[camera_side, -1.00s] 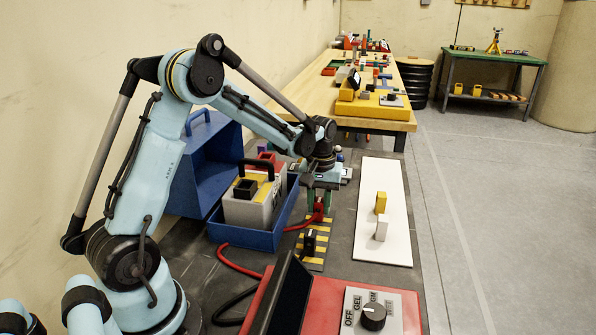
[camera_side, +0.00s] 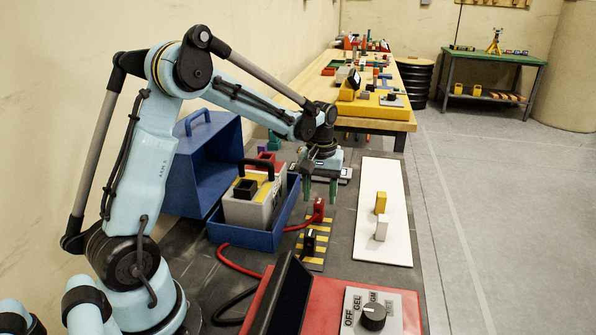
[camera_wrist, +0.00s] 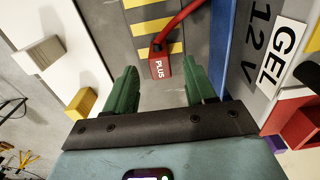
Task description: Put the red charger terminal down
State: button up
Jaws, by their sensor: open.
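The red charger terminal (camera_side: 318,209) stands on the yellow-and-black striped mat (camera_side: 311,262), at its far end, with the red cable attached. In the wrist view the red terminal (camera_wrist: 161,66) reads "PLUS" and sits ahead of the gap between my fingers, apart from both. My gripper (camera_side: 319,198) is open and empty, with green fingers; it also shows in the wrist view (camera_wrist: 163,90). The black terminal (camera_side: 309,241) stands on the same mat, nearer the side camera.
A blue tray (camera_side: 245,238) holding the battery (camera_side: 240,210) is left of the mat. A white board (camera_side: 372,240) with a yellow block (camera_side: 381,203) and a white block (camera_side: 381,229) is on the right. The red charger (camera_side: 335,300) stands in front.

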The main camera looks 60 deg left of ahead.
aim_at(319, 201)
notch_tip(319, 201, up, 9)
jog(key=s+d+m+t, duration=0.7)
jog(key=s+d+m, duration=0.2)
jog(key=s+d, duration=0.4)
jog(key=shift+f, duration=0.45)
dwell(0.4)
